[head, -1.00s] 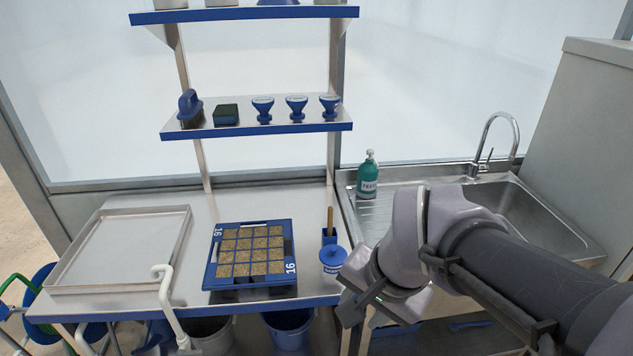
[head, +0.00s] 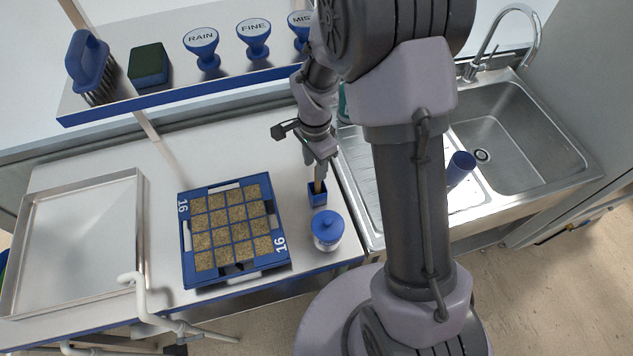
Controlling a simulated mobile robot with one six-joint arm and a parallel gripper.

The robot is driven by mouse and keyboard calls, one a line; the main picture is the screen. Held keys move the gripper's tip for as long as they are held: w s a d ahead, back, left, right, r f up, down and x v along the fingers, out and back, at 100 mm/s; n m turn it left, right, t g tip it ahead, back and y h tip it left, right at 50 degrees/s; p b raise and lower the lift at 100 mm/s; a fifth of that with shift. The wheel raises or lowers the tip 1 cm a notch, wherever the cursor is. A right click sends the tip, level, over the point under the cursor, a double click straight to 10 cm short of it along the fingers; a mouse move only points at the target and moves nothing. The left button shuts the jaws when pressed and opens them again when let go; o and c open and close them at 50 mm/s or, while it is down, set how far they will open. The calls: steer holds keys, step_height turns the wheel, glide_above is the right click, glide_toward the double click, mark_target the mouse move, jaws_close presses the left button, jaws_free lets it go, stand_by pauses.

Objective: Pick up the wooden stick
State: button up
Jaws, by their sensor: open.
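The wooden stick (head: 318,187) stands upright in a small blue holder (head: 317,199) on the metal table, to the right of the seed tray. Only a short tan part of it shows between the holder and my gripper. My gripper (head: 319,176) is open and points down at the stick from above. Its fingertips are at the stick's upper part and hide it. I cannot tell whether they touch it.
A white jar with a blue lid (head: 327,230) stands just in front of the holder. The blue seed tray (head: 186,262) is to the left, with a metal tray (head: 140,215) beyond it. A shelf (head: 165,101) with several tools is behind; the sink (head: 520,130) is right.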

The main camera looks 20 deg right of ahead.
mark_target(318, 183)
steer(key=f, duration=0.4)
steer(key=f+b, duration=0.1)
steer(key=f, duration=0.1)
steer(key=shift+s+d+f, duration=0.1)
steer(key=shift+d+f, duration=0.25)
steer(key=shift+f, duration=0.05)
steer(key=shift+r, duration=0.1)
steer(key=shift+c, duration=0.4)
jaws_close()
